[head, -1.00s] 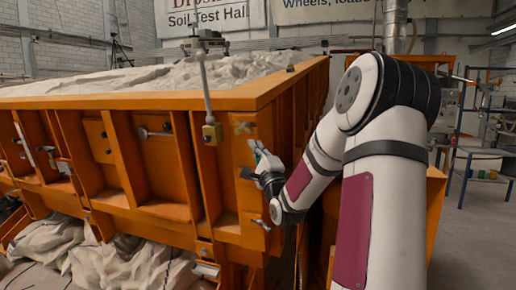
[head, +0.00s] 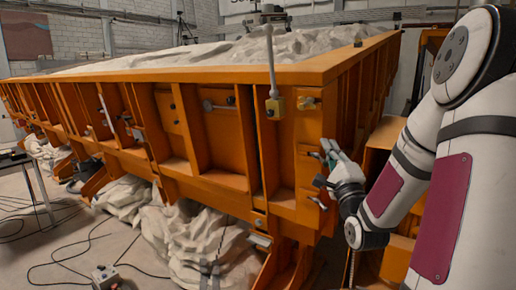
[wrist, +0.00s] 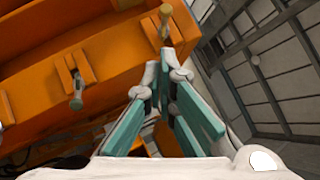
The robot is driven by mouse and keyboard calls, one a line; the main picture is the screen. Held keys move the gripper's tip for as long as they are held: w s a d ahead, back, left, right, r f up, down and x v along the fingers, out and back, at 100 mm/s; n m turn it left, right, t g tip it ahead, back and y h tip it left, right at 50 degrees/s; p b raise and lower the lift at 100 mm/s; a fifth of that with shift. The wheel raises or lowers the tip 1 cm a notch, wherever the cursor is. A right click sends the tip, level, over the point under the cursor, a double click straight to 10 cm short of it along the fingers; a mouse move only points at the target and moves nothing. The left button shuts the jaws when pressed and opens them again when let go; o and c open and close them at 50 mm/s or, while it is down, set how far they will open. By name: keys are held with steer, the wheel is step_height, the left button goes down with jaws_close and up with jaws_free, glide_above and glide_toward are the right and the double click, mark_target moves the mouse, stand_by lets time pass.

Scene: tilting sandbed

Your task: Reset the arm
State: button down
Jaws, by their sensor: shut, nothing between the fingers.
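My gripper (head: 331,150) is in front of the corner post at the right end of the orange sandbed (head: 210,75). Its fingers point up and a little left. In the wrist view my gripper (wrist: 162,72) has its teal-padded fingers drawn together at the tips, with nothing held between them. The orange wall of the sandbed (wrist: 50,50) fills the left of that view. Whether the fingers touch the post or its fittings cannot be told. My arm comes in from the right of the head view, bent at the elbow.
Small latches (head: 309,103) sit on the corner post. Crumpled pale sheeting (head: 185,240) lies under the bed. A small box (head: 105,277) and cables lie on the open floor at left.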

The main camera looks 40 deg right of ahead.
steer(key=w+a+f+n+g+y, duration=0.2)
steer(key=w+a+n+y, duration=0.15)
steer(key=a+n, duration=0.2)
steer(key=w+a+f+n+g+y, duration=0.2)
steer(key=w+a+n, duration=0.2)
steer(key=a+n, duration=0.15)
steer(key=s+a+f+n+g, duration=0.1)
steer(key=s+a+n+g, duration=0.35)
steer(key=a, duration=0.55)
steer(key=s+a+f+n+g+y, duration=0.1)
steer(key=s+a+n, duration=0.4)
steer(key=s, duration=0.5)
steer(key=s+a+f+n+g+y, duration=0.2)
steer(key=s+a+n+g+y, duration=0.2)
steer(key=s+a, duration=0.5)
steer(key=shift+s+n+g, duration=0.85)
steer(key=shift+s+g, duration=0.05)
steer(key=shift+g, duration=0.15)
